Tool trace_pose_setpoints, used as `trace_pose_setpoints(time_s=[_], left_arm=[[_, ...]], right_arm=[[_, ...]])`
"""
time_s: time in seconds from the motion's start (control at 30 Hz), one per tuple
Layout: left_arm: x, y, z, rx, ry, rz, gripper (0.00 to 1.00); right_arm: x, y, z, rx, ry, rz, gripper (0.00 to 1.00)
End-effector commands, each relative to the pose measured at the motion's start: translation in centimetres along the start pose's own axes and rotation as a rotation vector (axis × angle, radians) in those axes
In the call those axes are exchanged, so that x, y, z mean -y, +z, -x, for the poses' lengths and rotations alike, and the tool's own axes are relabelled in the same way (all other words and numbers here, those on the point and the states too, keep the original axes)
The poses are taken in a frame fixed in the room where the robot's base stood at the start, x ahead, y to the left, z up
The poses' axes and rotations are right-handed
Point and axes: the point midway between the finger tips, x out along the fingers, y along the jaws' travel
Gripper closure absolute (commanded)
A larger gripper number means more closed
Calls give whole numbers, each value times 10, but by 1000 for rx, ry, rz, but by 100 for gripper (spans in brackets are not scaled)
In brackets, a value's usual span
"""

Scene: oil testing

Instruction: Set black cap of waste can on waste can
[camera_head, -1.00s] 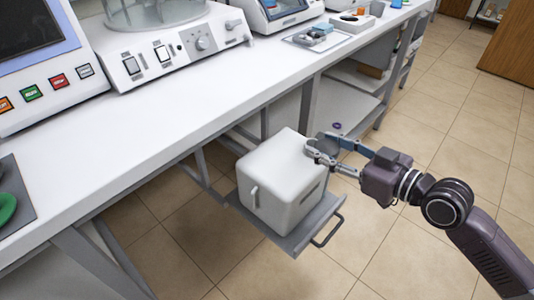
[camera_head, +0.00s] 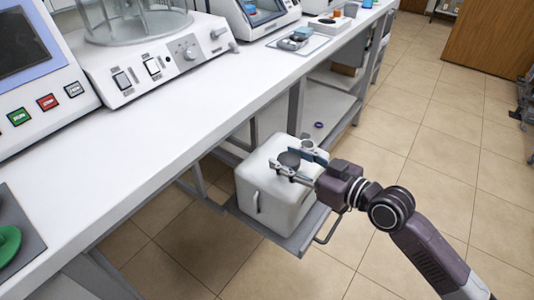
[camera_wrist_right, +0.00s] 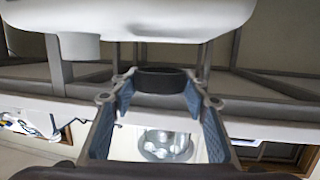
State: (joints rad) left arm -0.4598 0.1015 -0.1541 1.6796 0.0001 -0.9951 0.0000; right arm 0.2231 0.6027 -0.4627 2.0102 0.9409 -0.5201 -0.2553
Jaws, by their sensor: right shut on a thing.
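The waste can (camera_head: 258,192) is a white, rounded box on a grey pull-out tray below the bench in the head view. My right gripper (camera_head: 292,166) is over the can's top, shut on the black cap (camera_head: 289,158). In the right wrist view, the round black cap (camera_wrist_right: 162,80) sits between the two blue-padded fingers, close to the white can (camera_wrist_right: 150,20) at the top of the picture. I cannot tell whether the cap touches the can. The can's opening is not visible. My left gripper is not in view.
The tray (camera_head: 303,240) has a front handle. The white bench (camera_head: 170,140) runs along the left and carries lab instruments (camera_head: 155,55) and a small tray (camera_head: 298,42) of parts. A small purple ring (camera_head: 319,125) lies on a lower shelf.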

Motion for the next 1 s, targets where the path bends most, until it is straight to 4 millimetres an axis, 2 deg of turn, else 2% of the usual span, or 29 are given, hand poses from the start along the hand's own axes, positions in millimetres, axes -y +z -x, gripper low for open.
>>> trace_pose_setpoints(time_s=[0.1,0.3,0.47,0.73,1.0], left_arm=[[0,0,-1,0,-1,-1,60],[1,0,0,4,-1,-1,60],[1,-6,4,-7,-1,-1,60],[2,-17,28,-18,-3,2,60],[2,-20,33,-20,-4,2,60]], right_arm=[[0,-8,-30,-5,0,-2,73],[0,-14,-64,-2,-1,-2,73],[1,-12,-73,1,-1,0,73],[0,17,-78,2,0,-1,73],[0,20,-79,1,0,0,73]])
